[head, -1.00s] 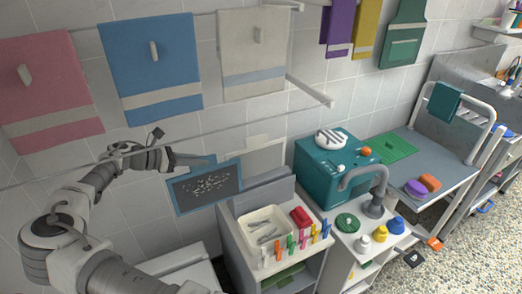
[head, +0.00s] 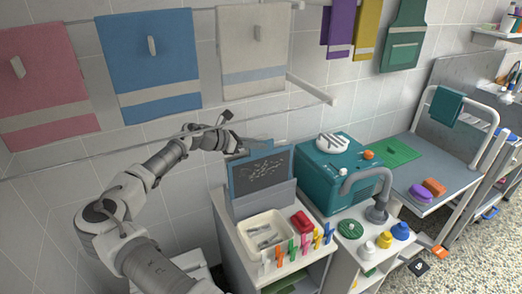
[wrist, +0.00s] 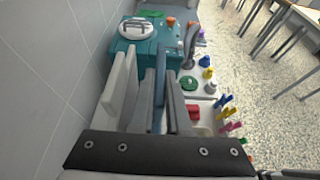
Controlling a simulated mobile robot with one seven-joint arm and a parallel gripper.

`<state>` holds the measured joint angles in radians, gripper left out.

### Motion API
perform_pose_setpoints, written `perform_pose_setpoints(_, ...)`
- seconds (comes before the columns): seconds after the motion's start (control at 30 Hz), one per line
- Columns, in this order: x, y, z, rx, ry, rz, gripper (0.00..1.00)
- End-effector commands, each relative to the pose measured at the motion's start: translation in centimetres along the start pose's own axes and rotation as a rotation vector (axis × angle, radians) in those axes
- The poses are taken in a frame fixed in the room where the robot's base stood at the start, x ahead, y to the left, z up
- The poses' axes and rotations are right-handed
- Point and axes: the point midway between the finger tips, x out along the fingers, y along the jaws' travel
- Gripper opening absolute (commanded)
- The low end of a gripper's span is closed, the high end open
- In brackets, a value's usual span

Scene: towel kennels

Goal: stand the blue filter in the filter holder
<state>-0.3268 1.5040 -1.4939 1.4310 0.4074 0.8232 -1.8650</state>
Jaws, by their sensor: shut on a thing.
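The blue filter (head: 262,171) is a flat panel with a blue frame and a dark speckled face. My gripper (head: 262,144) is shut on its top edge and holds it upright. In the wrist view the blue filter (wrist: 160,88) shows edge-on. The filter holder seems to be the grey upright panel (head: 268,199) at the back of the small cabinet. The filter's lower edge is close behind or at this panel's top. I cannot tell whether it is seated in a slot.
On the cabinet are a cream tray (head: 240,232) with metal tools, a red block (head: 301,221) and several coloured clips. A teal box (head: 326,180) stands to the right. Towels (head: 150,65) hang on the wall behind, with a rail (head: 100,152) near my arm.

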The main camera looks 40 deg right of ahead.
Motion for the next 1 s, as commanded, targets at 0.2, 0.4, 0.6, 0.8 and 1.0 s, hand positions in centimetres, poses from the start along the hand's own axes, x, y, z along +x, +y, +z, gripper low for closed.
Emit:
perform_pose_setpoints(0.2,1.7,0.0,-0.9,-0.001,-0.003,0.001,0.00)
perform_pose_setpoints(0.4,1.7,0.0,-0.9,0.000,-0.001,0.001,0.00)
perform_pose_setpoints(0.6,1.7,0.0,-1.0,-0.001,-0.001,0.001,0.00)
perform_pose_setpoints(0.8,1.8,0.0,-1.2,0.000,-0.001,0.001,0.38)
perform_pose_setpoints(1.0,1.8,0.0,-1.2,0.000,-0.001,0.001,0.45)
